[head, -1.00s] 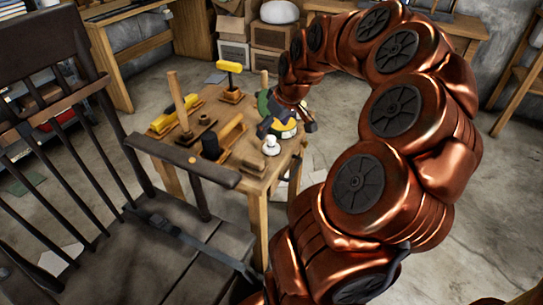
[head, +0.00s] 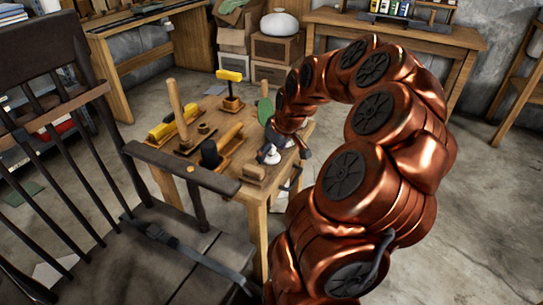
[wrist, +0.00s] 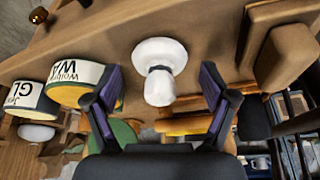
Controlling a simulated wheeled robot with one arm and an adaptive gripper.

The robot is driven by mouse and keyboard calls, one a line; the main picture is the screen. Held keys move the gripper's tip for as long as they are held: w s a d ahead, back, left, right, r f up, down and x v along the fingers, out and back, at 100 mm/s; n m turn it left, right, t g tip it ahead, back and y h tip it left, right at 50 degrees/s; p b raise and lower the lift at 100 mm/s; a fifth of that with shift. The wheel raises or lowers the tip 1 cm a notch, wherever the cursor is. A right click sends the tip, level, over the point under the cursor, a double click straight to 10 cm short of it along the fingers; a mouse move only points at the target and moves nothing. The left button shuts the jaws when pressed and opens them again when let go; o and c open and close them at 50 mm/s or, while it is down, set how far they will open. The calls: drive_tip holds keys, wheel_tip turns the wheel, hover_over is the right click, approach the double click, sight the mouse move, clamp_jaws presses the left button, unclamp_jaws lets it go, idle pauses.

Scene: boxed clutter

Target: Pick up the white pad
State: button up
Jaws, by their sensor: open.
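The white pad (wrist: 160,56) is a rounded white piece with a narrower white neck, standing on the wooden table. In the wrist view it sits between the two fingers of my open gripper (wrist: 160,78), with a gap on each side. In the head view the white pad (head: 268,154) is near the table's front right part, and my gripper (head: 287,143) is right beside it, partly hidden by my arm. I cannot tell whether a finger touches it.
Two labelled tins (wrist: 78,82) stand left of my gripper in the wrist view. A wooden block (wrist: 287,55) is close on the right. Yellow-and-black tools (head: 229,76) and wooden pieces crowd the table (head: 256,190). A dark chair (head: 180,235) stands in front.

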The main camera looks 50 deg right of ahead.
drive_tip(key=c, duration=1.4)
drive_tip(key=shift+r+p, duration=0.5)
drive_tip(key=shift+r, duration=1.15)
drive_tip(key=shift+s+r, duration=0.1)
drive_tip(key=shift+r, duration=0.15)
drive_tip(key=s+a, duration=0.2)
drive_tip(key=s, duration=0.2)
drive_tip(key=s+a+r, duration=0.1)
drive_tip(key=s+a, duration=0.1)
drive_tip(key=s, duration=0.3)
drive_tip(key=s+a, duration=0.3)
drive_tip(key=s, duration=0.2)
drive_tip(key=shift+r+p, duration=0.15)
drive_tip(key=shift+p, duration=0.25)
